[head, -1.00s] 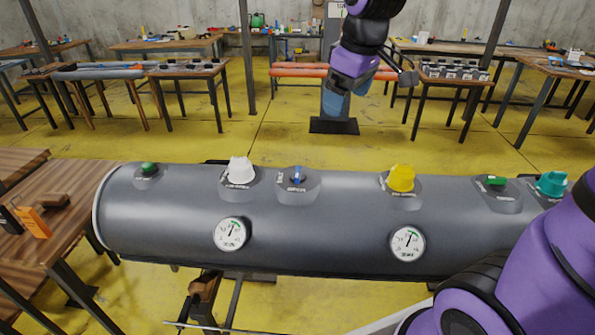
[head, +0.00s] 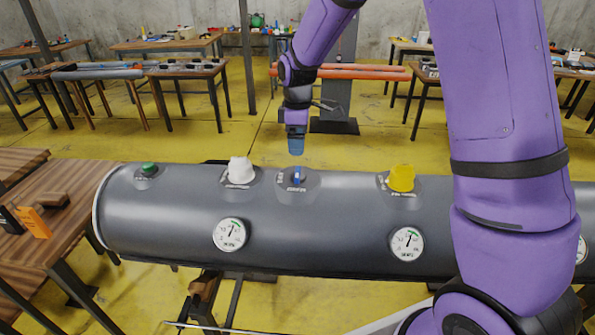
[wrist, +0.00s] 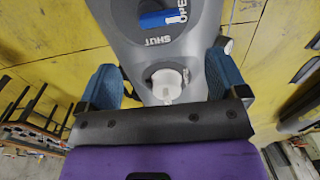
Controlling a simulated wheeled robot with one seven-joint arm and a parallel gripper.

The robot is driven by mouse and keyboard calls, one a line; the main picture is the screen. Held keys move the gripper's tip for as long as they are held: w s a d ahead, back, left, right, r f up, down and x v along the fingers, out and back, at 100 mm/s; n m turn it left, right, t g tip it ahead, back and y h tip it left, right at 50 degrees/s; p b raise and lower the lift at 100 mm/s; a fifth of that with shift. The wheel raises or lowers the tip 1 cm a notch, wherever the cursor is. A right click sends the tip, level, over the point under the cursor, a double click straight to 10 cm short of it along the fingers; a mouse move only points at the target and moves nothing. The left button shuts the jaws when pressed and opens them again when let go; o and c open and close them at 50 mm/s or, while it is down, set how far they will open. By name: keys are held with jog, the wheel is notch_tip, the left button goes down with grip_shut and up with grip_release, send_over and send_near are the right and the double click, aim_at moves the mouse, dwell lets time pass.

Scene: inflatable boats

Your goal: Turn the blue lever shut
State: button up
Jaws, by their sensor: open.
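The blue lever (head: 297,174) sits on a dark mount on top of the grey tube, between a white knob and a yellow knob. In the wrist view, the blue lever (wrist: 160,18) lies at the top edge, partly cut off. It runs roughly crosswise, with its right end by the OPEN lettering. The SHUT lettering is below it in that view. My gripper (head: 296,146) hangs above the lever in the head view, pointing down, apart from it. In the wrist view my gripper (wrist: 163,80) has its blue fingers wide apart, with nothing held.
The white knob (head: 240,170) is left of the lever, the yellow knob (head: 401,178) right. The grey tube (head: 330,220) carries gauges (head: 230,234) on its front. A wooden table (head: 40,220) stands at the left. My purple arm covers the tube's right part.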

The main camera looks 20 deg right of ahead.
aim_at(297, 171)
notch_tip(297, 171, down, 11)
jog(key=shift+r, duration=0.1)
dwell(0.4)
jog(key=c, duration=0.9)
